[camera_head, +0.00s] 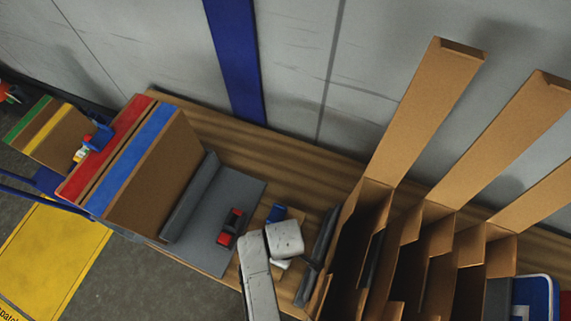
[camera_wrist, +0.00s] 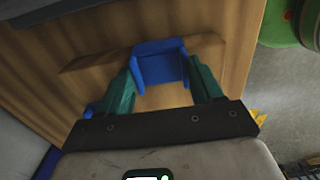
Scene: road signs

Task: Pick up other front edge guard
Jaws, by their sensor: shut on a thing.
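A small blue edge guard (camera_wrist: 161,66) sits between the two green fingers of my gripper (camera_wrist: 162,78) in the wrist view, just above a strip of brown wood or cardboard on the wooden table. The fingers are shut on its sides. In the head view a small blue piece (camera_head: 277,212) shows just beyond my pale wrist, and the fingers are hidden there. I cannot tell whether the held guard touches the wood strip.
A red and black tool (camera_head: 230,227) lies on a grey mat (camera_head: 218,251). Cardboard-like dividers (camera_head: 425,115) rise on the right, with a dark flat piece (camera_head: 318,250) beside them. Striped boards (camera_head: 115,150) stand on the left. The grey wall (camera_head: 300,50) closes the back.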

